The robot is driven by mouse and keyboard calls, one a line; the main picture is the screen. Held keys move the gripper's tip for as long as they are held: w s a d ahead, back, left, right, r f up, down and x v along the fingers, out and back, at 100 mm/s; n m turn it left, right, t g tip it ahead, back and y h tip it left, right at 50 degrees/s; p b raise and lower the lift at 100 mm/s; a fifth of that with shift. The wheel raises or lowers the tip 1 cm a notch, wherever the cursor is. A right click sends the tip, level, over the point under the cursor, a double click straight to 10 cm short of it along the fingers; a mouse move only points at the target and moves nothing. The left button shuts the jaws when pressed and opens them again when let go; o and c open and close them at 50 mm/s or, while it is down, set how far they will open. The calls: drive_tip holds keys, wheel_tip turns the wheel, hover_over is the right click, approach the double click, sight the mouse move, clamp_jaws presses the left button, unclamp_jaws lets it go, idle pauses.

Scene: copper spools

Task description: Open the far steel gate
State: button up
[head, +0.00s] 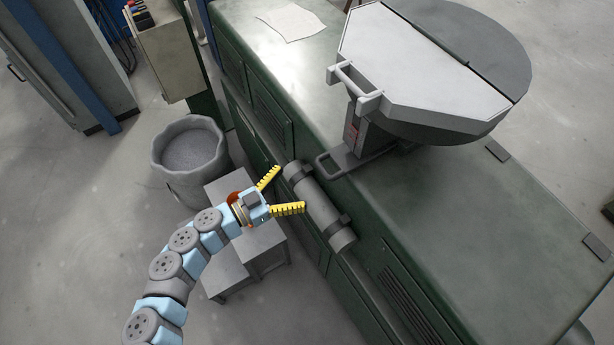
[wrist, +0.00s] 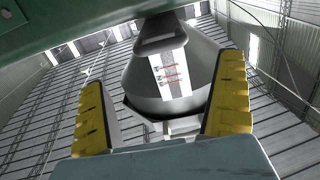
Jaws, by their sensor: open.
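A round grey steel housing (head: 435,125) stands on the green bench. Its near top is a pale steel panel (head: 415,70) with a bar handle (head: 355,82) at its left edge; its far top is a darker grey panel (head: 470,40). Both lie flat, and I cannot tell which is the far gate. My gripper (head: 289,189) is open and empty, its yellow fingers apart beside the bench's front, below and left of the housing. In the wrist view the housing (wrist: 205,75) shows between and beyond the fingers, seen from below, with a labelled plate (wrist: 172,75).
A grey cylinder (head: 320,208) is fixed along the front edge of the green bench (head: 450,220), close to the fingertips. A loop-shaped handle (head: 330,165) juts from below the housing. Grey steps (head: 262,248) and a round bin (head: 190,155) stand near my arm.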

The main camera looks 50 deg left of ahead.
drive_tip(key=shift+s+a, duration=0.2)
drive_tip(key=shift+s, duration=0.95)
